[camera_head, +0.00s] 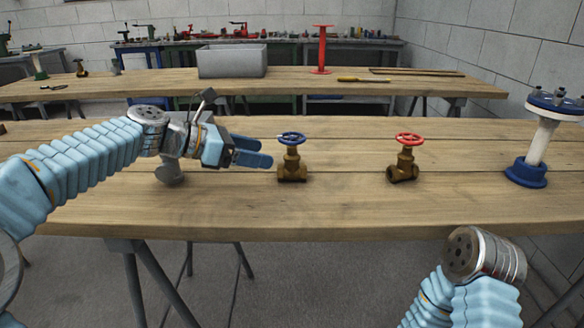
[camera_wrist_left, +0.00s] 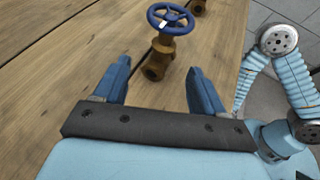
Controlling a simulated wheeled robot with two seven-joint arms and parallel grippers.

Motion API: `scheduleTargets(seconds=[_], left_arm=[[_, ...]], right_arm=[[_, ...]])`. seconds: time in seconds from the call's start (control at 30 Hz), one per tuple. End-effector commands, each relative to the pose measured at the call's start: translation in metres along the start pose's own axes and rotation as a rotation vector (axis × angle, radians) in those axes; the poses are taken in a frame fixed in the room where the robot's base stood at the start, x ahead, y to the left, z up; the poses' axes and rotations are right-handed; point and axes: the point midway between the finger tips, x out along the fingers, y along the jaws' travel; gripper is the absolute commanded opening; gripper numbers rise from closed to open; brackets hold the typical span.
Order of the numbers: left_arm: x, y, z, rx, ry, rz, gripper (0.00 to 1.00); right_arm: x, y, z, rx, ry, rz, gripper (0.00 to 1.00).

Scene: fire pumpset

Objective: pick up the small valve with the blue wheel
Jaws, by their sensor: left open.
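The small valve with the blue wheel (camera_head: 291,160) stands upright on the near wooden table, with a brass body under the wheel. In the left wrist view the valve (camera_wrist_left: 158,58) is just beyond the fingertips, roughly in line with the gap between them. My left gripper (camera_head: 268,160) comes from the left, low over the table, with its blue fingers pointing at the valve. The fingers are apart and nothing is between them in the left wrist view (camera_wrist_left: 157,72). My right gripper is outside the views; only part of my right arm shows at the lower right.
A similar valve with a red wheel (camera_head: 405,160) stands to the right on the same table (camera_head: 340,205). A blue-and-white flanged pipe (camera_head: 538,145) stands at the right end. A far table holds a grey box (camera_head: 231,62) and a red flanged post (camera_head: 322,50).

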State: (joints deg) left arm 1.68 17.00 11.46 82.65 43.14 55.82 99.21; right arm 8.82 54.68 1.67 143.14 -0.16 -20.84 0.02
Motion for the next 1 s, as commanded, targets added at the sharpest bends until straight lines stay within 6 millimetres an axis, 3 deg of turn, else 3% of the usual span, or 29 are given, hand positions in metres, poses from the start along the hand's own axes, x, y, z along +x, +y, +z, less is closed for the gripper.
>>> scheduleTargets(seconds=[0.5, 0.77, 1.0], left_arm=[[0.064, -0.004, -0.001, 0.001, 0.0, -0.001, 0.7], [0.068, -0.004, -0.001, 0.002, -0.001, 0.001, 0.7], [0.068, -0.004, -0.001, 0.001, -0.001, 0.001, 0.36]], right_arm=[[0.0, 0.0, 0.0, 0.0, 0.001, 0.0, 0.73], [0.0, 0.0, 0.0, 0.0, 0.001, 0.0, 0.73], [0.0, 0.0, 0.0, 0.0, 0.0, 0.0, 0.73]])
